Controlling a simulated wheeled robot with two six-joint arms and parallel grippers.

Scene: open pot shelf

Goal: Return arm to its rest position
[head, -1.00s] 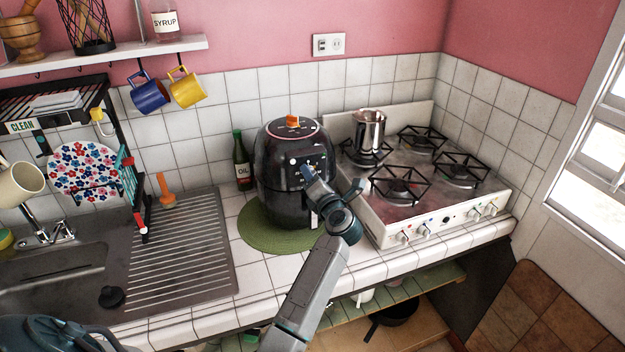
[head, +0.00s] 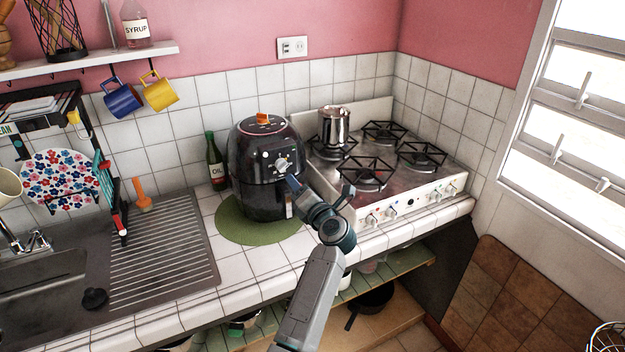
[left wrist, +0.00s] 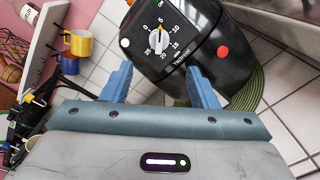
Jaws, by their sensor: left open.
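My left gripper (head: 320,187) is open and empty in front of the black air fryer (head: 262,180), at its lower right in the head view. In the left wrist view the two blue fingers of the gripper (left wrist: 157,70) are spread, with the air fryer (left wrist: 180,62) beyond them. The fryer's dial (left wrist: 157,42) and a red dot on its front show there. No contact between fingers and fryer is visible. The forearm reaches up from the bottom edge of the head view. My right gripper is not in view.
The fryer stands on a green round mat (head: 232,222). A stove (head: 392,195) with a metal pot (head: 334,128) is to its right. An oil bottle (head: 216,162) and the sink's drainer (head: 165,245) are left. An open shelf (head: 400,280) with a dark pan (head: 372,303) lies below the counter.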

